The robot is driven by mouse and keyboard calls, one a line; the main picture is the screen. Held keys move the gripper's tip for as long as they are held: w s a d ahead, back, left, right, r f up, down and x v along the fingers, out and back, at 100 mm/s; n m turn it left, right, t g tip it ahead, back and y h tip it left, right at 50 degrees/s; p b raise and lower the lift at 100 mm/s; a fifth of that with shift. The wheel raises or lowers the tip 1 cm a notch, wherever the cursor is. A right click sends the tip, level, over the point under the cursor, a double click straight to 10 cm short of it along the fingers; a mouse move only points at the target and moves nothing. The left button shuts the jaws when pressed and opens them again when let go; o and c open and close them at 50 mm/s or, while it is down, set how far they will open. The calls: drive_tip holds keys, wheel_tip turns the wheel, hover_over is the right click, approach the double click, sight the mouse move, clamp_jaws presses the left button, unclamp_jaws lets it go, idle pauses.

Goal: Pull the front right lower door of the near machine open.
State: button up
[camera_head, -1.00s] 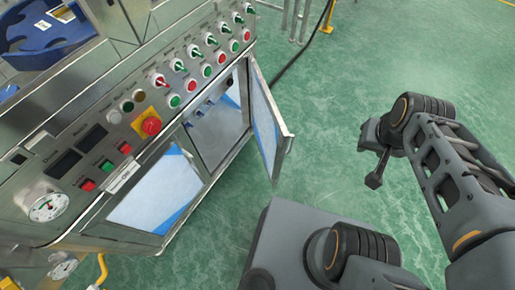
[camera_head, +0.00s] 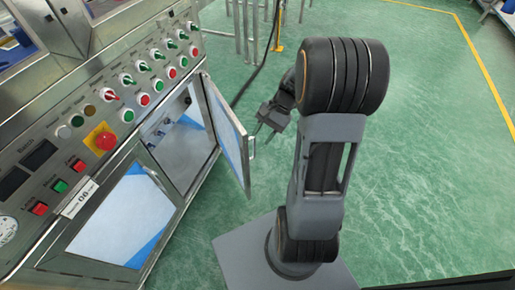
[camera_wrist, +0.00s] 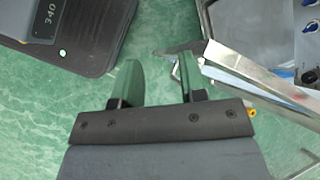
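The near machine (camera_head: 78,160) stands at the left in the head view. Its front right lower door (camera_head: 226,135), a metal frame with a blue and white panel, stands swung well out, with the compartment behind it exposed. A small handle (camera_head: 251,147) is on its free edge. My gripper (camera_head: 267,121) is beside that edge, on its far right side, partly hidden by my arm. In the wrist view my gripper (camera_wrist: 158,60) is open, with nothing seen between its fingers. The door's metal edge (camera_wrist: 255,75) lies just right of the right finger; contact is unclear.
The front left lower door (camera_head: 115,218) is closed. The control panel with an emergency stop (camera_head: 101,139) and several knobs runs above the doors. Metal posts (camera_head: 248,25) stand behind. Green floor (camera_head: 420,150) is clear at right.

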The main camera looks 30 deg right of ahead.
drive_tip(key=w+d+f+m+t+y+b, duration=0.35)
drive_tip(key=d+f+m+t+y, duration=0.55)
drive_tip(key=d+f+m, duration=0.7)
drive_tip(key=w+a+f+n+b, duration=0.1)
drive_tip(key=w+a, duration=0.1)
drive_tip(key=a, duration=0.4)
drive_tip(key=w+a+f+n+t+b, duration=0.1)
drive_tip(key=w+a+n, duration=0.1)
drive_tip(key=a, duration=0.5)
drive_tip(key=shift+w+h+b, duration=0.3)
drive_tip(key=shift+w, duration=0.45)
drive_tip(key=shift+c, duration=0.2)
clamp_jaws()
drive_tip(key=shift+o, duration=0.2)
unclamp_jaws()
